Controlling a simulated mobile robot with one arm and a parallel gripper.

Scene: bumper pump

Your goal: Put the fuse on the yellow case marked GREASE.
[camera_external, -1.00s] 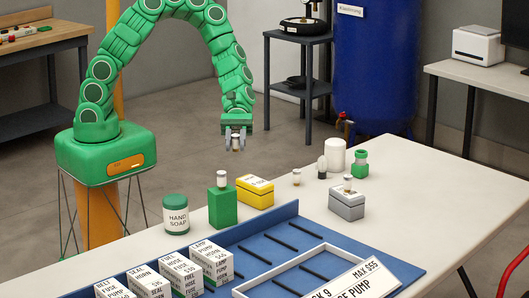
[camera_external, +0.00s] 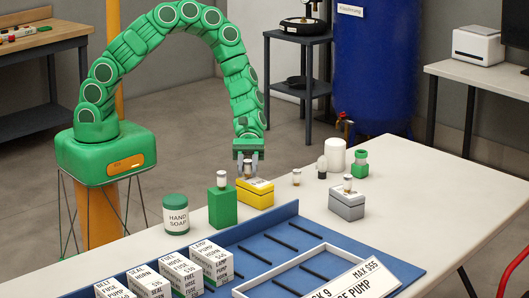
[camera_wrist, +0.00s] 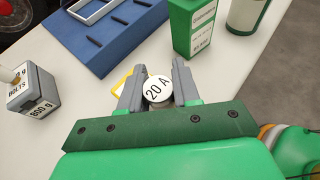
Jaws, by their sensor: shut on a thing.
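My gripper (camera_external: 248,168) is shut on a fuse (camera_external: 247,172), a small pale cylinder whose white end reads "20 A" in the wrist view (camera_wrist: 158,88). It holds the fuse upright over the back left part of the yellow case (camera_external: 257,199). The fuse's lower end is at or just above the case's top; I cannot tell if they touch. In the wrist view the case is mostly hidden by the gripper and fuse, with a yellow edge (camera_wrist: 122,79) showing at left. The case's label is too small to read.
A green box (camera_external: 222,208) with a similar small cylinder on top stands close left of the case. A grey case (camera_external: 346,208), marked BOLTS in the wrist view (camera_wrist: 38,102), stands to the right. Another small cylinder (camera_external: 296,178) stands between. The blue rack (camera_external: 262,250) lies in front.

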